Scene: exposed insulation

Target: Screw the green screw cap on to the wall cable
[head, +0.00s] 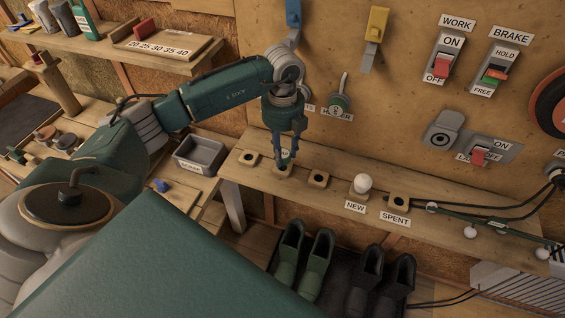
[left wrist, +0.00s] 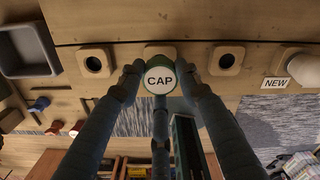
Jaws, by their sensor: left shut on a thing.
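The green screw cap (left wrist: 160,77) shows in the left wrist view as a white disc marked "CAP" with a green rim. My left gripper (left wrist: 158,75) is shut on it, with fingers on both sides. In the head view my left gripper (head: 287,160) points down over the middle block (head: 282,170) of a row on the wall shelf. The cap overlaps that block (left wrist: 160,50) in the wrist view; I cannot tell whether they touch. Black cables (head: 510,212) run at the right wall; I cannot tell which is the wall cable. My right gripper is out of view.
Holed blocks stand on either side, left (head: 249,158) and right (head: 318,180). A white bulb (head: 363,183) stands at "NEW"; the "SPENT" block (head: 399,202) is beside it. A grey bin (head: 200,154) is left. Wall switches (head: 443,65) and a hanging green-ended piece (head: 339,103) are behind.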

